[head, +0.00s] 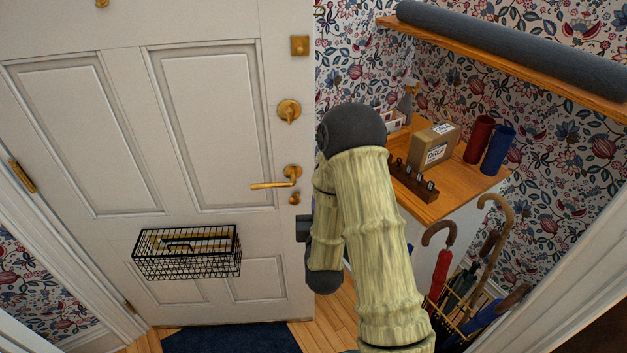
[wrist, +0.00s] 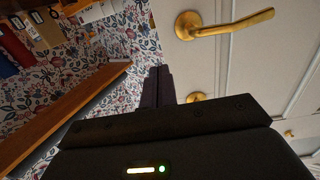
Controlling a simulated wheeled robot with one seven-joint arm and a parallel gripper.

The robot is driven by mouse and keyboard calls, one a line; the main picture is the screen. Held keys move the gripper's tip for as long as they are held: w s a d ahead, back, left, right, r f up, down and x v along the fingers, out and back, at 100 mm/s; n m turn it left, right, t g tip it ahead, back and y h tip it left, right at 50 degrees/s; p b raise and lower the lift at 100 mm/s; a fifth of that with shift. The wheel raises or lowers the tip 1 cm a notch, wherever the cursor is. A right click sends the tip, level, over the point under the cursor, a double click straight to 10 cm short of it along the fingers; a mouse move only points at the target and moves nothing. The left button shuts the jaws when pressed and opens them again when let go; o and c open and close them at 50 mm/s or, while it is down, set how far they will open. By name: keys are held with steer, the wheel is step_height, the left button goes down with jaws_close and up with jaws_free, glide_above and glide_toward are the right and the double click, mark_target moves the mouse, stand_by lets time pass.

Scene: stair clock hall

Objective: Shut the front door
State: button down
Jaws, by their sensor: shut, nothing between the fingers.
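The front door (head: 120,150) is white and panelled, with brass hinges on its left side. It stands open, with its free right edge out in the room. Its brass lever handle (head: 275,184) is near that edge and also shows at the top of the wrist view (wrist: 232,27). My gripper (wrist: 160,72) is shut and empty, with its dark fingers by the door's edge, below and left of the handle in the wrist view. In the head view my arm hides most of my gripper; a dark part of it shows beside the door edge. I cannot tell whether it touches.
A wire basket (head: 187,252) hangs on the door. To the right are a wooden-topped cabinet (head: 440,203) with a carton (head: 433,148) and red and blue cylinders, and an umbrella stand (head: 462,312). A shelf (head: 480,55) holds a grey roll. A dark mat (head: 232,339) lies below.

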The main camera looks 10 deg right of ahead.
steer(key=b, duration=0.3)
steer(key=shift+w+f, duration=0.15)
steer(key=shift+w, duration=0.1)
steer(key=b, duration=0.3)
steer(key=shift+n, duration=0.3)
steer(key=p, duration=0.4)
glide_toward(312, 165)
steer(key=w, duration=0.3)
steer(key=w+d, duration=0.1)
steer(key=w, duration=0.1)
steer(key=shift+w, duration=0.8)
steer(key=shift+w+d, duration=0.1)
